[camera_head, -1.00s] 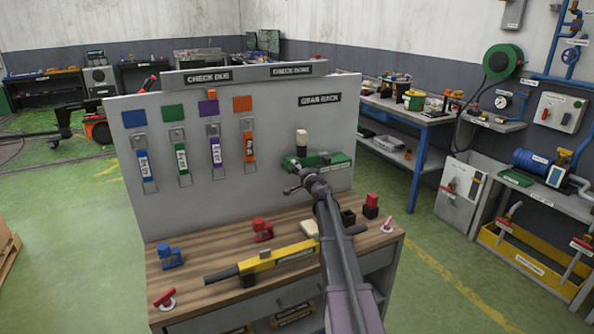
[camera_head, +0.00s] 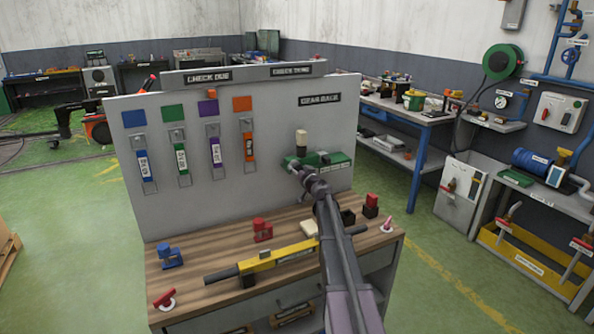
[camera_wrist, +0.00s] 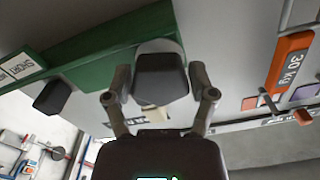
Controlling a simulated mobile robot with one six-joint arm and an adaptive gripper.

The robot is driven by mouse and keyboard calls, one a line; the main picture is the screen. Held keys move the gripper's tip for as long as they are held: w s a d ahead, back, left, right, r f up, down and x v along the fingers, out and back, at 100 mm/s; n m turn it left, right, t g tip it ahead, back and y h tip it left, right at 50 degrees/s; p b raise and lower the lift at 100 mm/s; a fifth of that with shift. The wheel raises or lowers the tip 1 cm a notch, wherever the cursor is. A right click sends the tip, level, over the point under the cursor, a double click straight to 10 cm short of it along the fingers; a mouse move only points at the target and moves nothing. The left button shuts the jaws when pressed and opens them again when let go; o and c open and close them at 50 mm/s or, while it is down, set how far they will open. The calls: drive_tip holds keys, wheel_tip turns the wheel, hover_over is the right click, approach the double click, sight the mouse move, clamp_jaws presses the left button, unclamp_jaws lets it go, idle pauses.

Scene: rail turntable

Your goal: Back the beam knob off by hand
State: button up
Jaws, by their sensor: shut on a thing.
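My gripper (camera_wrist: 160,98) is shut on this knob, one finger on each side. In the head view my gripper (camera_head: 294,168) is at the beam's left end and the knob is hidden. A second dark knob (camera_wrist: 52,95) sits farther along the beam, outside the fingers.
Several coloured hanging tools, including an orange one (camera_head: 249,147) marked 30 kg, hang left of my gripper. On the wooden bench (camera_head: 205,222) below lie a yellow bar tool (camera_head: 278,257), a blue block (camera_head: 170,256) and red blocks (camera_head: 262,229).

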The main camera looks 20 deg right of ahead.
drive_tip(key=shift+w+d+n, duration=0.1)
drive_tip(key=shift+n, duration=0.4)
drive_tip(key=o, duration=1)
drive_tip(key=shift+o, duration=0.2)
drive_tip(key=shift+s, duration=0.2)
drive_tip(key=s, duration=1.1)
drive_tip(key=shift+s+d, duration=0.15)
drive_tip(key=shift+s, duration=0.25)
